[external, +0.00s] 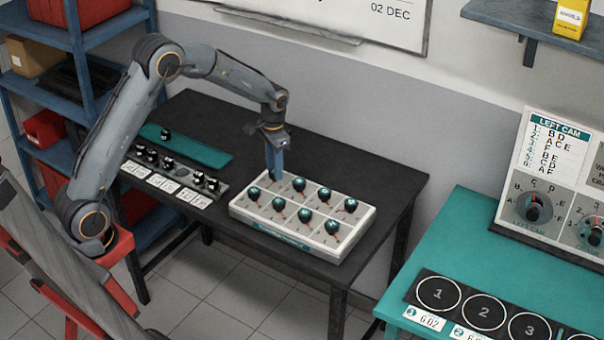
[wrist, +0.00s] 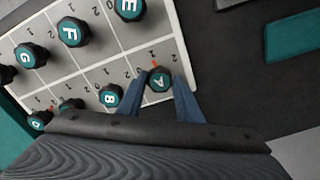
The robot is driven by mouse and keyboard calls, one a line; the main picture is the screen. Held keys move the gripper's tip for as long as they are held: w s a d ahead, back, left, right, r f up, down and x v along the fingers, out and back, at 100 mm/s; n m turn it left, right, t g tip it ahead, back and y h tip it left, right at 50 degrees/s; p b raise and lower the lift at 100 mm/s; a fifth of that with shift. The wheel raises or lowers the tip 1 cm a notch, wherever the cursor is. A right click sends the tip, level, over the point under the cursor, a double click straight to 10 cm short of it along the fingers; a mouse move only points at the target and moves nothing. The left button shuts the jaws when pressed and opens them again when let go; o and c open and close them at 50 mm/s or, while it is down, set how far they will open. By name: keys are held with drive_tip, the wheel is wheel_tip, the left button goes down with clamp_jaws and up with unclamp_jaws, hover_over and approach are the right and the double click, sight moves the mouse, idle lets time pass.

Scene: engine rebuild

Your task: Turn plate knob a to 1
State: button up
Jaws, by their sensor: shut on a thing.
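Knob a (wrist: 159,82), black with a teal cap lettered A, sits at the right corner of the white knob plate (wrist: 176,55) in the wrist view. My gripper (wrist: 161,76) has its two blue fingers on either side of this knob, shut on it. A small red pointer shows at the knob's upper edge, near the printed 1; its exact setting is hard to tell. In the external view my gripper (external: 274,178) reaches down to the far left corner of the plate (external: 285,247), and its fingers hide knob a.
Knob B (wrist: 110,96) is close beside my left finger, with knobs E (wrist: 128,8) and F (wrist: 72,32) farther up. A black panel of small knobs (external: 207,183) lies left of the plate on the dark table (external: 385,178). A teal bench (external: 455,240) stands at the right.

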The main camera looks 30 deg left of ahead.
drive_tip(key=shift+w+r+m, duration=0.1)
drive_tip(key=shift+m, duration=0.5)
drive_tip(key=o, duration=1)
drive_tip(key=shift+o, duration=0.2)
drive_tip(key=shift+r+b, duration=1.05)
drive_tip(key=shift+r, duration=2.85)
drive_tip(key=s+a+f+n, duration=0.2)
drive_tip(key=s+a, duration=0.3)
drive_tip(key=s, duration=0.4)
drive_tip(key=s+a+f+n, duration=0.2)
drive_tip(key=s+a+f, duration=0.1)
drive_tip(key=s+a, duration=0.3)
drive_tip(key=s+a+f+n+t, duration=0.1)
drive_tip(key=s+a, duration=0.4)
drive_tip(key=s, duration=0.6)
wheel_tip(320, 180, down, 3)
drive_tip(key=shift+s+a+r+n, duration=0.2)
drive_tip(key=shift+s+a+n, duration=0.15)
drive_tip(key=shift+n, duration=0.55)
